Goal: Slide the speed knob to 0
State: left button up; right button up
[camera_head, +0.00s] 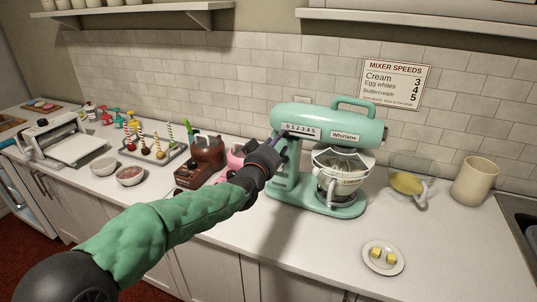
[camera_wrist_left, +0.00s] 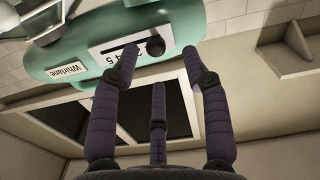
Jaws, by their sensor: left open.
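The mint-green stand mixer (camera_head: 355,124) stands on the counter, with a white speed scale (camera_head: 301,131) on its side. My left gripper (camera_head: 277,140) is at the low-number end of the scale, and the knob is not clearly visible there. In the left wrist view, seen upside down, the black speed knob (camera_wrist_left: 155,46) sits near the right end of its dark slot (camera_wrist_left: 119,48). The open fingers (camera_wrist_left: 160,62) are spread around the knob's sides, with small gaps. A finger hides some digits, so its exact number cannot be read. My right gripper is out of view.
A mixing bowl (camera_head: 337,186) sits under the mixer head. A brown-based appliance (camera_head: 193,176) and cake pops on a tray (camera_head: 169,160) stand left. A plate of butter (camera_head: 383,258) lies in front right. A sign (camera_head: 395,84) lists mixer speeds.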

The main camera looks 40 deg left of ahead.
pick_arm(q)
jog(key=v, duration=0.6)
jog(key=shift+s, duration=0.4)
